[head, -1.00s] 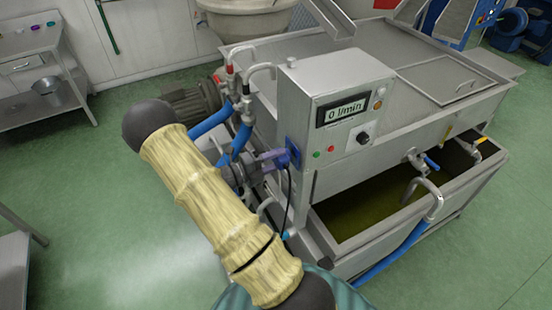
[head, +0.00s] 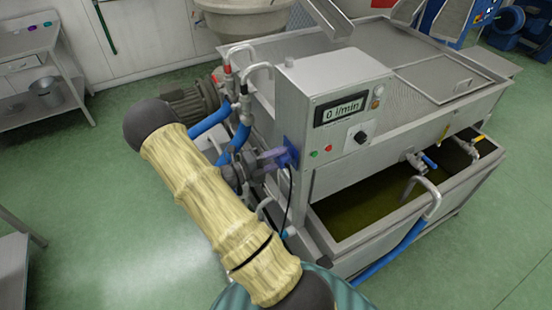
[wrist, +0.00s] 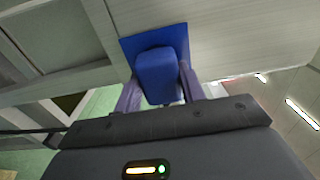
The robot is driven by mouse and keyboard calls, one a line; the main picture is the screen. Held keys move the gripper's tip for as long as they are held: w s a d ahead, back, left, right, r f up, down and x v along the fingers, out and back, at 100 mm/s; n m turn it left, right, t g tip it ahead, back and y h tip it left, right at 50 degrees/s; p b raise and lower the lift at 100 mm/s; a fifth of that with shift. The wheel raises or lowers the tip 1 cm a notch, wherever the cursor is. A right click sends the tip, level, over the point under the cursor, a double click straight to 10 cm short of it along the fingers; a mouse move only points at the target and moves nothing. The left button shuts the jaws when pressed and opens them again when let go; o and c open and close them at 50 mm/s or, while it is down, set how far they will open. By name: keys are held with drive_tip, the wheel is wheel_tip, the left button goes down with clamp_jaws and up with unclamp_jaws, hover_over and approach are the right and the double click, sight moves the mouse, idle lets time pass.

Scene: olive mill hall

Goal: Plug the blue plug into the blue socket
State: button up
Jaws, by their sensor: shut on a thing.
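My gripper (wrist: 155,88) has its two purple fingers shut on the blue plug (wrist: 158,72), one finger on each side. The plug is in front of the blue socket (wrist: 176,38), a square blue plate on the side of the grey control box, and covers its middle. Plug and plate look close or touching; I cannot tell how deep the plug sits. In the head view my gripper (head: 270,159) reaches the box's left side, where the blue socket (head: 291,147) shows. A black cable (head: 288,200) hangs down below the plug.
The control box (head: 340,85) has a display reading 0 l/min, buttons and a knob. Blue hoses (head: 210,120), metal pipes and a motor (head: 188,104) crowd the left of it. A tank (head: 370,215) of greenish liquid stands below right. The green floor at left is open.

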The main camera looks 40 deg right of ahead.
drive_tip(key=o, duration=1)
drive_tip(key=shift+d, duration=0.2)
drive_tip(key=shift+a, duration=0.15)
drive_tip(key=b+v, duration=0.4)
drive_tip(key=v, duration=1.3)
drive_tip(key=shift+a, duration=0.15)
drive_tip(key=shift+s, duration=0.1)
